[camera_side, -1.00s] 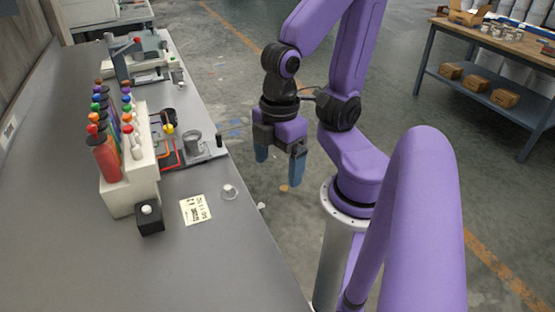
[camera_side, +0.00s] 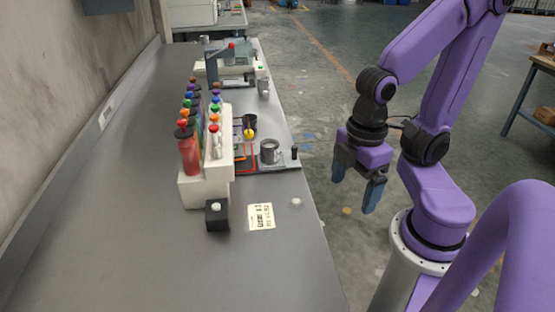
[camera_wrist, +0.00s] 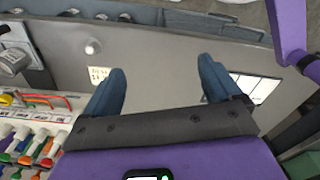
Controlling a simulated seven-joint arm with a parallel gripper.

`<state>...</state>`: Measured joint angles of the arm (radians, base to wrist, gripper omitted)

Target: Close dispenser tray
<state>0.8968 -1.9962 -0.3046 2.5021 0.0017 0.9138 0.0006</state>
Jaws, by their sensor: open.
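The dispenser (camera_side: 192,188) is a white block with several colour-capped bottles, on the left part of the bench. A flat dark tray (camera_side: 282,166) sticks out from its right side toward the bench edge. The tray carries a grey cup (camera_side: 269,152) and has a black upright knob (camera_side: 294,152) at its outer end. The cup also shows at the left of the wrist view (camera_wrist: 12,60). My gripper (camera_side: 354,196) is open and empty, right of the tray, past the bench edge and apart from it. Its two blue fingers stand spread in the wrist view (camera_wrist: 162,68).
A black box with a white button (camera_side: 216,216) and a printed card (camera_side: 261,216) lie in front of the dispenser. A small round piece (camera_side: 296,202) sits near the bench edge. More equipment (camera_side: 232,68) stands farther back. The near bench (camera_side: 150,270) is clear.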

